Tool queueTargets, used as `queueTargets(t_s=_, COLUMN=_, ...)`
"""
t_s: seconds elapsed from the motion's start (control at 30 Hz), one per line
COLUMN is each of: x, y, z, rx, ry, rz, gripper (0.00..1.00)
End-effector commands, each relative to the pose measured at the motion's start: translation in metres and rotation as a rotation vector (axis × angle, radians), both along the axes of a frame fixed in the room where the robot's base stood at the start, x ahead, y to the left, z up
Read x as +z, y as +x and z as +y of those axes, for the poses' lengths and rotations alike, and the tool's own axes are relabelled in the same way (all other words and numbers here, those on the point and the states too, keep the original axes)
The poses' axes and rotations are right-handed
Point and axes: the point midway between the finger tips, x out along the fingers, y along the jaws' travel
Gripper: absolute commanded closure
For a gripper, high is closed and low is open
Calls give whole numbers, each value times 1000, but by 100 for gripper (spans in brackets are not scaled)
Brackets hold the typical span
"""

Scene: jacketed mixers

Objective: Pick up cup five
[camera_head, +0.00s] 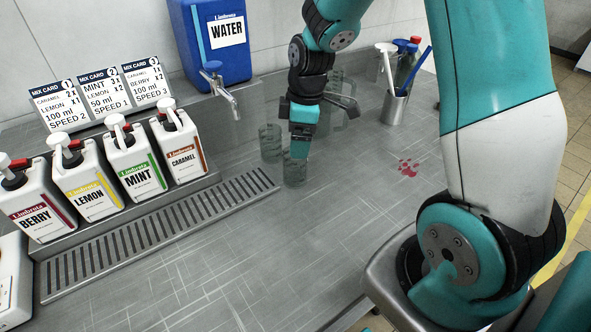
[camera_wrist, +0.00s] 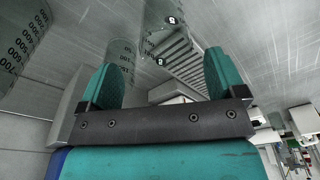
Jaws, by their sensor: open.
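Clear graduated cups stand on the steel counter near my gripper. In the head view, one front cup (camera_head: 294,176) is just below my gripper (camera_head: 301,153), and another cup (camera_head: 269,140) stands a little to its left. More clear vessels (camera_head: 336,112) are partly hidden behind the gripper. In the wrist view, my gripper (camera_wrist: 163,80) is open, its teal fingers apart with nothing clasped. A cup with dark number tags (camera_wrist: 160,25) lies beyond the gap; another (camera_wrist: 119,55) is beyond the left finger, and a larger one (camera_wrist: 22,45) is at far left. I cannot read which is cup five.
Berry, lemon, mint and caramel bottles (camera_head: 134,165) stand at left beside a slotted drain grate (camera_head: 165,230). A blue water tank (camera_head: 209,45) with a tap is behind. A utensil holder (camera_head: 395,108) stands right. Red spots (camera_head: 408,168) mark the counter; its front middle is clear.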

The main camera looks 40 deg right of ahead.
Motion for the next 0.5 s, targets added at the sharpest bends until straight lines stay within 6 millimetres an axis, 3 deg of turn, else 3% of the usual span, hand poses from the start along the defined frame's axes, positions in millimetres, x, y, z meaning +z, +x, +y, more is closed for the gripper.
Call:
queueTargets(t_s=0.1, x=-16, y=1, z=2, rx=0, ry=0, rz=2, gripper=11)
queueTargets(t_s=0.27, x=-25, y=1, z=4, rx=0, ry=0, rz=2, gripper=11)
queueTargets(t_s=0.5, x=-60, y=0, z=10, rx=-1, ry=0, rz=4, gripper=11)
